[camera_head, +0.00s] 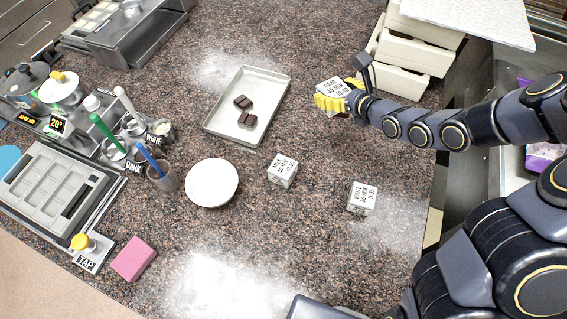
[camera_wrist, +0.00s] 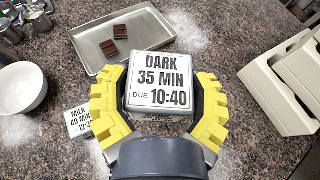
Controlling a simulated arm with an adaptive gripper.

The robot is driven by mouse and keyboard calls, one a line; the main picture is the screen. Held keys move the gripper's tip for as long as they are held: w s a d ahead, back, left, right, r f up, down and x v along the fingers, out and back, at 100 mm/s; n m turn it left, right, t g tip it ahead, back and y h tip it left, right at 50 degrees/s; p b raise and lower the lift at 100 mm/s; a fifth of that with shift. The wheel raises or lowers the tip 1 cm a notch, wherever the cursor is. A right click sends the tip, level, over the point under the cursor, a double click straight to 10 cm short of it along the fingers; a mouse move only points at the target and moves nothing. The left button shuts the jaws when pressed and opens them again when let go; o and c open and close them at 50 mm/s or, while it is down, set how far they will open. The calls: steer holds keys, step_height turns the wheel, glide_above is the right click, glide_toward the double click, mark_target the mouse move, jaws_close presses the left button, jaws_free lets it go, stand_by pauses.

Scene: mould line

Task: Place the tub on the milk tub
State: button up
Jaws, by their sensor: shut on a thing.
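My gripper (camera_head: 337,97) has yellow fingers and is shut on the dark tub, a small white box labelled "DARK 35 MIN DUE 10:40" (camera_wrist: 158,82). In the wrist view the fingers (camera_wrist: 160,100) press on both its sides. In the head view the dark tub (camera_head: 331,87) is at the upper right of the counter, partly covered by a finger. The milk tub (camera_head: 283,171), a similar white box, stands on the counter to the lower left of my gripper. In the wrist view the milk tub (camera_wrist: 78,122) is partly hidden behind the left finger.
A similar white tub (camera_head: 361,197) stands right of the milk tub. A white bowl (camera_head: 212,183) is left of it. A metal tray (camera_head: 271,84) with chocolate pieces (camera_head: 247,119) lies behind. Speckled counter is clear between.

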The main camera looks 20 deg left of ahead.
mark_target(282, 166)
steer(key=s+a+f+n+g, duration=0.2)
steer(key=s, duration=0.2)
steer(key=s+a+f+n+g+y, duration=0.1)
steer(key=s+a+f+n+g, duration=0.1)
steer(key=s+g, duration=0.1)
steer(key=s+a+f+n+g+y, duration=0.1)
steer(key=s+a+f+n+g, duration=0.1)
steer(key=s, duration=0.3)
steer(key=shift+s+a+f+n+g, duration=0.2)
steer(key=shift+a+f+n+g, duration=0.15)
steer(key=shift+f+n, duration=0.15)
steer(key=shift+f, duration=2.2)
steer(key=shift+f, duration=0.1)
steer(key=o, duration=1.2)
